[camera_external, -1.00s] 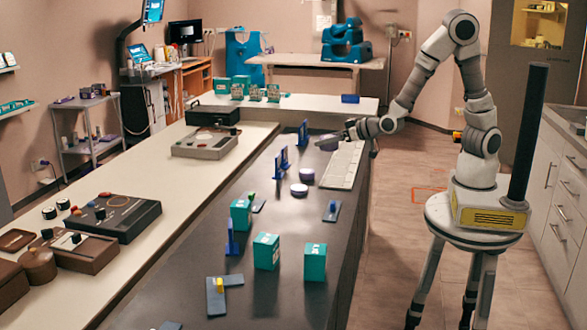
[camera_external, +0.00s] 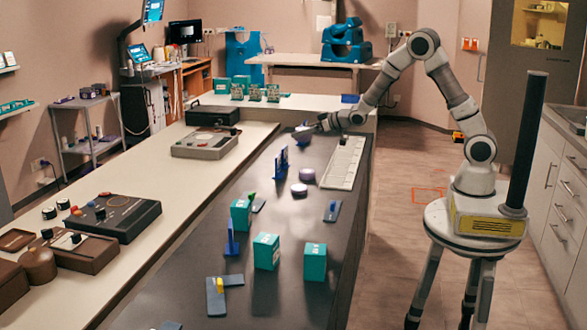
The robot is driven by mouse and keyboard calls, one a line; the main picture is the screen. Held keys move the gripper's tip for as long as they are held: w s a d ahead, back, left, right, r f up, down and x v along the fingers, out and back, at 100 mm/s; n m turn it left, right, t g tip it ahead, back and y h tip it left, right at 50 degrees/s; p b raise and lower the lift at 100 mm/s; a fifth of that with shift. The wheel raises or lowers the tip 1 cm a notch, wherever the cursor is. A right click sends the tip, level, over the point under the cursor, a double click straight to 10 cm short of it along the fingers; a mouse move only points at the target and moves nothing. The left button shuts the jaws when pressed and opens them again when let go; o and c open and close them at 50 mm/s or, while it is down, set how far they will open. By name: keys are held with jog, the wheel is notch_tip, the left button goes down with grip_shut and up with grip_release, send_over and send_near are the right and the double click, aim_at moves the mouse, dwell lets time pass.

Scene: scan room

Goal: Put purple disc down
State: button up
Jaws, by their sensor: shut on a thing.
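My gripper (camera_external: 316,125) is at the far part of the dark counter (camera_external: 270,215), reaching in from the right. It is shut on a purple disc (camera_external: 302,134), which shows small and greyish-purple at the fingertips. The disc is right by a blue upright piece (camera_external: 306,125), overlapping it in the picture. I cannot tell whether the disc touches that piece or the counter.
A white keyboard-like panel (camera_external: 343,163) lies along the counter's right edge. Blue upright pieces (camera_external: 281,162) stand left of it. Teal boxes (camera_external: 266,251) and blue L-shaped pieces (camera_external: 225,290) occupy the near part. Bare counter lies between the far upright and the panel.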

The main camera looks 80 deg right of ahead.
jog(key=s+d+f+b, duration=0.1)
jog(key=s+d+f, duration=0.15)
jog(key=d, duration=0.75)
jog(key=s+d+f+b, duration=0.15)
jog(key=s+d, duration=0.25)
jog(key=d, duration=0.7)
jog(key=s+d+f, duration=0.3)
jog(key=d, duration=0.7)
jog(key=b, duration=0.3)
send_over(314, 164)
jog(key=f, duration=0.7)
jog(key=shift+d+f, duration=0.2)
jog(key=shift+d, duration=0.1)
notch_tip(314, 164, down, 4)
jog(key=shift+w+r, duration=0.1)
jog(key=shift+f+b, duration=0.4)
jog(key=shift+b, duration=0.15)
